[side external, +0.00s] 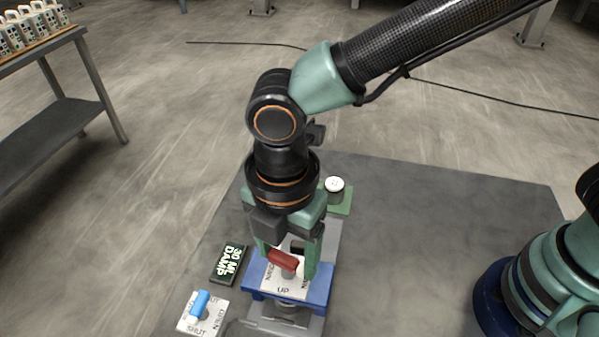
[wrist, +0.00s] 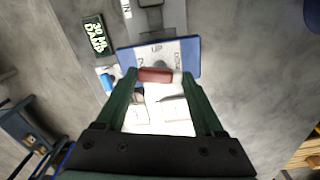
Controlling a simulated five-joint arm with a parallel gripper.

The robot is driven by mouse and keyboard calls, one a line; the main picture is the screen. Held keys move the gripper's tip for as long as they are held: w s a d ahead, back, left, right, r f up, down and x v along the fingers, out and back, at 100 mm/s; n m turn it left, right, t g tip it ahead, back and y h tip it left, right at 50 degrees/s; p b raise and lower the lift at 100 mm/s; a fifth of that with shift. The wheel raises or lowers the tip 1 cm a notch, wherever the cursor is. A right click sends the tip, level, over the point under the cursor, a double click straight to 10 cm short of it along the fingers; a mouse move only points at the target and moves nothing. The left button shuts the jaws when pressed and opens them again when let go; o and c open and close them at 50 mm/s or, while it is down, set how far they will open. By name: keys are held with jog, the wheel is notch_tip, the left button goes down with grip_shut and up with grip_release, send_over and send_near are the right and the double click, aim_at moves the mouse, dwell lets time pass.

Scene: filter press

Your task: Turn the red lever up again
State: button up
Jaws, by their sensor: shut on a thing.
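The red lever (side external: 283,261) sits on a white plate marked UP and DOWN (side external: 283,285), on top of a blue block (side external: 318,292). My gripper (side external: 288,268) points down over the plate, with one green finger on each side of the lever. In the wrist view the lever (wrist: 156,75) spans between the two fingertips (wrist: 158,76), and the gripper is shut on it. In the side view the lever lies across the plate, tilted, with its upper end to the left. Part of the plate's lettering is hidden by the fingers.
A blue lever (side external: 200,304) on a white plate with SHUT and OPEN lettering stands at front left. A round white-topped item on a green base (side external: 335,185) stands behind.

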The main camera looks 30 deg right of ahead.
aim_at(288, 259)
jog(key=m, duration=0.7)
jog(key=shift+r, duration=0.1)
jog(key=m, duration=0.4)
jog(key=shift+m, duration=1.9)
jog(key=o, duration=1.4)
notch_tip(288, 259, up, 12)
jog(key=shift+r, duration=0.1)
